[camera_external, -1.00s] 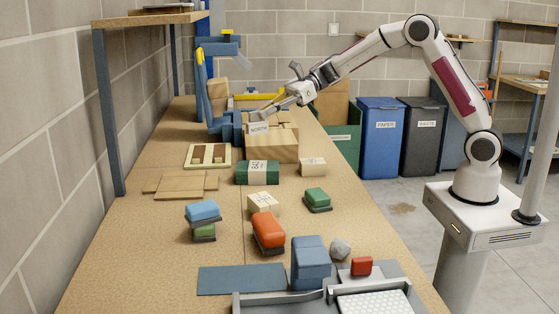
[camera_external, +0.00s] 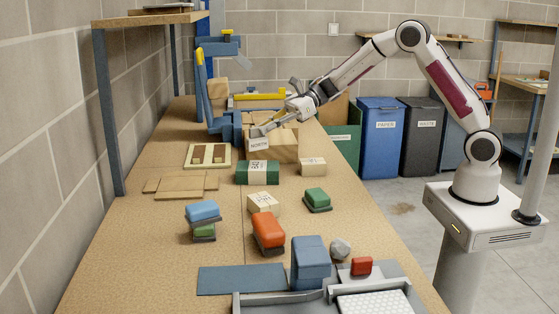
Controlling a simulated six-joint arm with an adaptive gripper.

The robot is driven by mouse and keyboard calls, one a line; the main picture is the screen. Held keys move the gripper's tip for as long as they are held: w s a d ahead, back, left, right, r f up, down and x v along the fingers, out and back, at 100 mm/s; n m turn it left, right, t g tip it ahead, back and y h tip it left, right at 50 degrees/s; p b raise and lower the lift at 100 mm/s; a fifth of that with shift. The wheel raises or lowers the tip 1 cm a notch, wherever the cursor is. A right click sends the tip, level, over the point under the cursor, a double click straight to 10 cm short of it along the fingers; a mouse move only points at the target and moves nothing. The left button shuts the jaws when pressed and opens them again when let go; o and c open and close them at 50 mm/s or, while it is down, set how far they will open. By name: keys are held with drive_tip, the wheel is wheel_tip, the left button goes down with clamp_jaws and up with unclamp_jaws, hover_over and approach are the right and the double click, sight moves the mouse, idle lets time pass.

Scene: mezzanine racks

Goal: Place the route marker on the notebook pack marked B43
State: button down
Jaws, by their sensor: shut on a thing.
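My gripper (camera_external: 262,131) is at the far part of the bench, shut on a white card (camera_external: 258,144) with dark lettering that looks like "NORTH", probably the route marker. The card hangs in front of a cardboard box (camera_external: 286,146); I cannot tell if it touches the box. A green pack with a white label (camera_external: 257,172) lies nearer. Two cream packs show, one to its right (camera_external: 312,166) and one nearer (camera_external: 263,204). Their small markings are too blurred to show which is B43.
Blue equipment (camera_external: 222,125) stands left of my gripper. Flat brown sheets (camera_external: 181,186) and a cream tray (camera_external: 207,156) lie on the left. Brushes or blocks, including an orange one (camera_external: 267,230) and a green one (camera_external: 317,198), stand nearer. Bare bench separates them.

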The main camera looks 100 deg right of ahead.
drive_tip(key=shift+f, duration=0.9)
drive_tip(key=shift+f, duration=0.1)
drive_tip(key=shift+f, duration=1.75)
drive_tip(key=shift+f, duration=0.1)
drive_tip(key=c, duration=2.1)
unclamp_jaws()
drive_tip(key=shift+c, duration=0.2)
drive_tip(key=v, duration=1.2)
